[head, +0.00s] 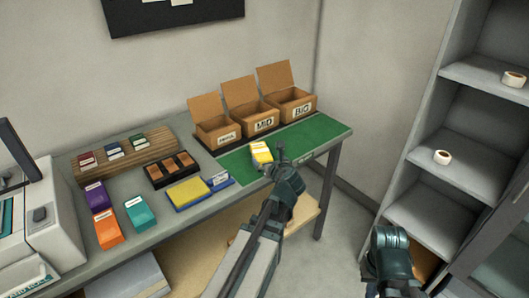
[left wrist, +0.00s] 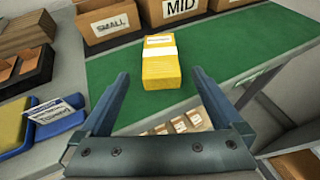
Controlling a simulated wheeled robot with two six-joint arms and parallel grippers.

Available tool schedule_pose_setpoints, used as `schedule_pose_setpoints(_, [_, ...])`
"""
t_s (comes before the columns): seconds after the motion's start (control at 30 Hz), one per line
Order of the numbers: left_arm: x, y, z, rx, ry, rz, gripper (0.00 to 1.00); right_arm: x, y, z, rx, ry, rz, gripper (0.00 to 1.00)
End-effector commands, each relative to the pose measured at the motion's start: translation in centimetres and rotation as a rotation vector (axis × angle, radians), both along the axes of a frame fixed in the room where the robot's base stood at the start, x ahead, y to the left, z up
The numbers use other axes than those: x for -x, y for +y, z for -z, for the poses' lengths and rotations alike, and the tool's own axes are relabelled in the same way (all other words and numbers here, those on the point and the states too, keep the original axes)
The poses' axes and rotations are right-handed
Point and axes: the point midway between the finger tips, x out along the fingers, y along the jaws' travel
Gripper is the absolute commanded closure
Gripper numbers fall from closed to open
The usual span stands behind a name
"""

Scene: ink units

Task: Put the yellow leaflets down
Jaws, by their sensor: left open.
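The yellow leaflets (head: 261,153), a small stack with a white paper band, lie on the green mat (head: 318,133) in front of the cardboard boxes. In the left wrist view the yellow leaflets (left wrist: 161,68) lie flat, just beyond and between my open fingers. My left gripper (head: 281,153) is open and empty, close to the right side of the stack in the head view. It also shows in the left wrist view (left wrist: 162,76), with clear gaps between its fingers and the leaflets.
Open boxes marked SMALL (left wrist: 108,22), MID (head: 264,122) and BIG (head: 300,108) stand behind the mat. A blue tray with a yellow pad (head: 187,191) and a blue sign holder (head: 220,181) sit to the left. A grey shelf unit (head: 430,205) stands at right.

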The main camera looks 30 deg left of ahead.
Motion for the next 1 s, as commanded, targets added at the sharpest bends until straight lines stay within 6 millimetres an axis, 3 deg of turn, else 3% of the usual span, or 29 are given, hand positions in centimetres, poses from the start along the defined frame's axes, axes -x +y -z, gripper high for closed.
schedule_pose_setpoints(0.2, [1.9, -1.8, -1.2, 0.0, 0.0, 0.001, 0.0, 0.0, 0.0, -1.2, 0.0, 0.0, 0.0, 1.0])
schedule_pose_setpoints(0.7, [2.4, -3.0, -0.7, 0.065, -0.025, -0.029, 0.0, 0.0, 0.0, -1.3, 0.0, 0.0, 0.0, 1.0])
schedule_pose_setpoints(0.87, [4.0, -7.0, 2.4, 0.403, -0.145, -0.215, 0.0, 0.0, 0.0, -1.3, 0.0, 0.0, 0.0, 1.0])
schedule_pose_setpoints(1.0, [6.9, -12.8, 6.2, 0.784, -0.249, -0.515, 0.0, 0.0, 0.0, -1.3, 0.0, 0.0, 0.0, 1.0])
